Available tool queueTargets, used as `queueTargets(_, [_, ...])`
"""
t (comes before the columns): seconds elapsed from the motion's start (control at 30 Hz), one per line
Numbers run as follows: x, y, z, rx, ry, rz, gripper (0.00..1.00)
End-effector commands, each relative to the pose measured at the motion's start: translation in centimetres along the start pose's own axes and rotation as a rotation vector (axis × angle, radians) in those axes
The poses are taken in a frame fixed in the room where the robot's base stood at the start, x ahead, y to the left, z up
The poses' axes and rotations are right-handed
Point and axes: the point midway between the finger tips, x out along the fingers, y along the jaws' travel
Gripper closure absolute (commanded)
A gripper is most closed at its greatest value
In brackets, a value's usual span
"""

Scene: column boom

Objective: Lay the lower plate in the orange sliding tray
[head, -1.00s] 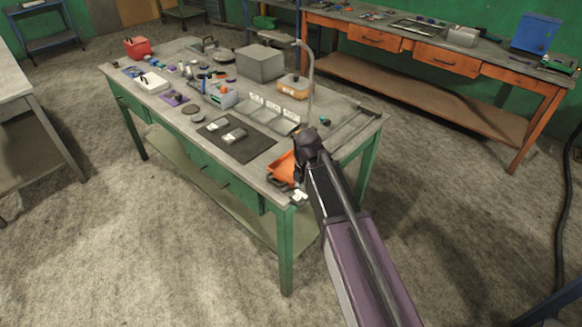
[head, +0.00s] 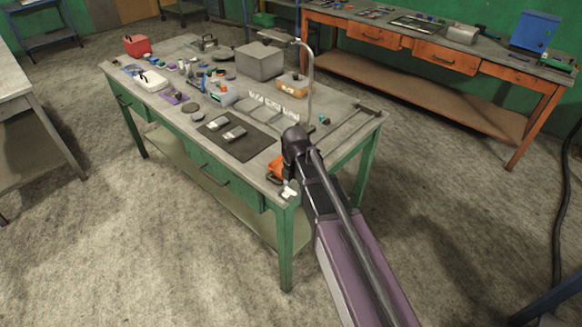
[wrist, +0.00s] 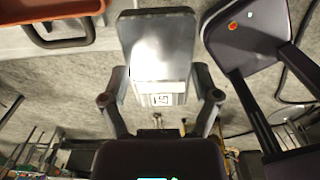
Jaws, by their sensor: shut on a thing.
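In the wrist view the plate (wrist: 157,48), a grey, shiny rectangle with rounded corners, is between my gripper's two fingers (wrist: 160,86). The gripper is shut on it near a white marked label (wrist: 162,99). The orange tray (wrist: 50,10) with its dark handle (wrist: 62,42) shows at the upper left, apart from the plate. Floor shows around the plate. In the head view the orange tray (head: 275,168) is at the near table corner, mostly hidden by my arm. My gripper is hidden or unclear there; a small white piece shows beside the arm.
A dark mat (head: 250,148) with two grey blocks (head: 234,133) lies left of the tray. A curved metal post (head: 311,85), a grey box (head: 260,62) and angled white-labelled holders (head: 272,106) stand behind. The green table (head: 170,122) holds many small parts on its left half.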

Motion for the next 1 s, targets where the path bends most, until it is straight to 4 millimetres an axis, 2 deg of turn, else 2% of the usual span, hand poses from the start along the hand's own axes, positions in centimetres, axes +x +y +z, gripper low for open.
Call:
queueTargets(0.23, [-0.3, 0.5, -0.7, -0.001, 0.0, 0.0, 0.81])
queueTargets(0.63, [-0.3, 0.7, -0.5, -0.001, 0.0, 0.0, 0.81])
queueTargets(0.77, [-0.1, 1.4, 0.3, -0.001, 0.0, 0.0, 0.81])
queueTargets(1.0, [0.2, 4.0, 3.1, -0.002, 0.0, 0.0, 0.81])
